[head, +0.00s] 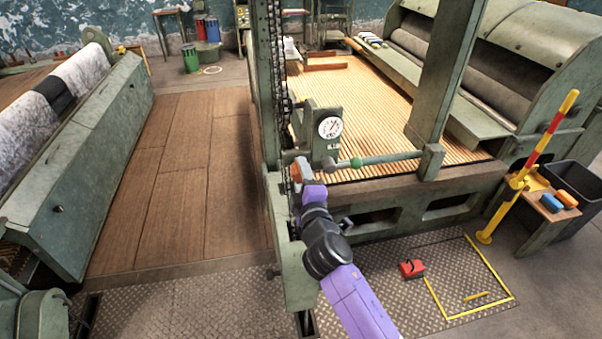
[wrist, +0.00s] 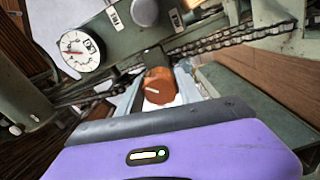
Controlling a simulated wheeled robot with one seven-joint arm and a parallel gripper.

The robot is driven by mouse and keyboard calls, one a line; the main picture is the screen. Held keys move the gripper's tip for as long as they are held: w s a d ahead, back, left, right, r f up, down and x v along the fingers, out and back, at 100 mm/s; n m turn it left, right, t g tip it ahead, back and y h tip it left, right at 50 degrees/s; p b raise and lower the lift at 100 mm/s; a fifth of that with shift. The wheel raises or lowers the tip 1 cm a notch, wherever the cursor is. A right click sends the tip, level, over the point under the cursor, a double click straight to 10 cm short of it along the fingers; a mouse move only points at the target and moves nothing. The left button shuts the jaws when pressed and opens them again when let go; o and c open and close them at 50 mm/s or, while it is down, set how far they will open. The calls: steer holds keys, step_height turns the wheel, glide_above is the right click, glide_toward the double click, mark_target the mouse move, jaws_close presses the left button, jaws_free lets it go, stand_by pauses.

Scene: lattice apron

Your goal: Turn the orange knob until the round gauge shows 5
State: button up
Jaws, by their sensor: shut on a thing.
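The orange knob (wrist: 158,86) sits on the green machine housing, and a pale mark shows on its face in the wrist view. It also shows in the head view (head: 301,170), partly hidden by my arm. My gripper (wrist: 160,94) is shut on the knob, with one light-coloured finger on each side of it. The round gauge (head: 330,127) has a white face with a dark rim and stands just above and right of the knob. It also shows in the wrist view (wrist: 80,50), tilted, with a red needle. Its numbers are too small to read.
A chain (wrist: 215,43) runs close behind the knob in the wrist view. A green post (head: 440,75) and a pipe (head: 385,159) stand to the right. A red object (head: 412,268) lies on the metal floor. The wooden floor at left is clear.

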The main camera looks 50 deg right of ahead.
steer(key=shift+f, duration=0.1)
steer(key=o, duration=1.4)
steer(key=shift+s+a, duration=0.1)
steer(key=b+v, duration=0.2)
steer(key=v, duration=0.5)
steer(key=shift+s+a, duration=0.2)
steer(key=shift+s, duration=0.05)
